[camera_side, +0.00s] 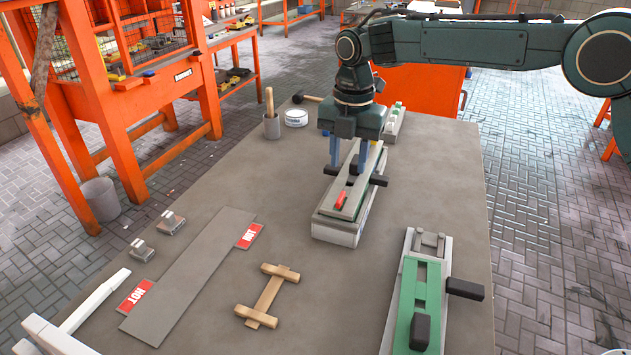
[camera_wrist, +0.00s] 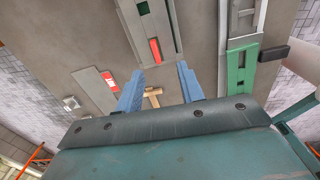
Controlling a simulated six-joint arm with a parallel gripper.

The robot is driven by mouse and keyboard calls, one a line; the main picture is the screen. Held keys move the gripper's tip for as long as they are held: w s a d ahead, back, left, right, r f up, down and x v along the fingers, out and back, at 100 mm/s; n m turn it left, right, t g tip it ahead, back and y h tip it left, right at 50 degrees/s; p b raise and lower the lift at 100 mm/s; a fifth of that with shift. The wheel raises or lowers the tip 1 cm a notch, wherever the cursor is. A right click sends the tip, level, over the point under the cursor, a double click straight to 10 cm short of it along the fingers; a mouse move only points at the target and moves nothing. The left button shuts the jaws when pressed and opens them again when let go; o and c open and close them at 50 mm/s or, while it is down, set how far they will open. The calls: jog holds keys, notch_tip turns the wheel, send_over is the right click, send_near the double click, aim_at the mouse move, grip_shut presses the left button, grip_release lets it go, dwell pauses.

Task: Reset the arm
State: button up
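My gripper (camera_side: 348,168) hangs with its fingers pointing down at the grey mold (camera_side: 340,230), which has a red tab (camera_side: 340,201) and black handles. The two blue fingers stand apart. In the wrist view my gripper (camera_wrist: 160,72) shows no object held between the fingers. The mold with its red tab (camera_wrist: 155,50) lies beyond the fingertips there. From the side view I cannot tell how high the fingertips are above the mold, or whether they touch it.
A green-and-grey mold (camera_side: 420,290) with black handles lies at front right. A grey plate with red HOT labels (camera_side: 190,275), a wooden H-shaped piece (camera_side: 267,296) and metal blocks (camera_side: 170,222) lie left. A cup (camera_side: 271,126) and white tin (camera_side: 296,117) stand behind.

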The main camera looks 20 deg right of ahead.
jog(key=s+d+r+m+t, duration=0.3)
jog(key=s+d+r+m, duration=1)
jog(key=s, duration=0.3)
jog(key=s+d+f+m+t, duration=0.1)
jog(key=s+d+f+m, duration=0.1)
jog(key=s+m, duration=0.4)
jog(key=s+d+f+m+t, duration=0.1)
jog(key=s+d+m, duration=0.3)
jog(key=s, duration=1)
jog(key=f+m, duration=0.1)
jog(key=m, duration=0.2)
jog(key=shift+d+f, duration=0.25)
jog(key=shift+d, duration=0.05)
